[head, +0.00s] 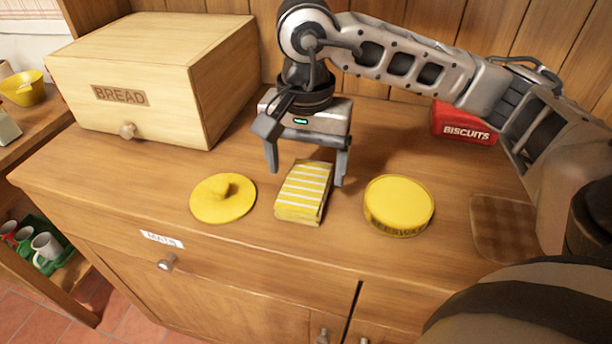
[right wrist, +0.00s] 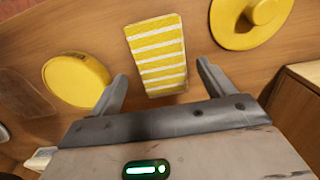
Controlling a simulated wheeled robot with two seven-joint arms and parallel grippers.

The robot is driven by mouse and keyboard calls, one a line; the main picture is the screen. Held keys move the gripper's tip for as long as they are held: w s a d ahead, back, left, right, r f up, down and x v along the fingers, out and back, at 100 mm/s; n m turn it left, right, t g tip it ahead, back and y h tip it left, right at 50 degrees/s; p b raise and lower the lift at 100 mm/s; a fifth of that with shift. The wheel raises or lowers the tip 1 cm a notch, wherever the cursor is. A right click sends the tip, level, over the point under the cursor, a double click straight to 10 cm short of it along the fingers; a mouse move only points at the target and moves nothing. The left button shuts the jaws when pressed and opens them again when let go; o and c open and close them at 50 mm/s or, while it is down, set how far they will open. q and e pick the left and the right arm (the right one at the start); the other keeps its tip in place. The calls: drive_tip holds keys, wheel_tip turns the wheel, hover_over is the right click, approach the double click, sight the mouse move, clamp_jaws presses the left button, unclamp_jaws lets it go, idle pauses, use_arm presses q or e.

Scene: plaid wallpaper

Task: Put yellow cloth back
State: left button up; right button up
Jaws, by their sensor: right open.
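The yellow cloth (head: 303,192) is a folded, white-striped stack lying on the wooden counter in the head view. It also shows in the right wrist view (right wrist: 157,55), just beyond the fingertips. My right gripper (head: 307,178) is open above the counter at the cloth's far end. In the right wrist view its two fingers (right wrist: 162,75) stand on either side of the cloth's near end, with gaps on both sides. My left gripper is not in view.
A yellow knobbed lid (head: 222,199) lies left of the cloth, and a round yellow tin (head: 398,204) stands right. A wooden bread box (head: 160,75) is back left, a red biscuits tin (head: 464,122) back right. A brown checked mat (head: 503,228) lies at right. A drawer labelled MATS (head: 162,239) is below.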

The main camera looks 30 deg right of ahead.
sight(306, 184)
wheel_tip(306, 184, up, 8)
drive_tip(key=shift+r+p, duration=0.15)
drive_tip(key=shift+p, duration=0.25)
idle(0.3)
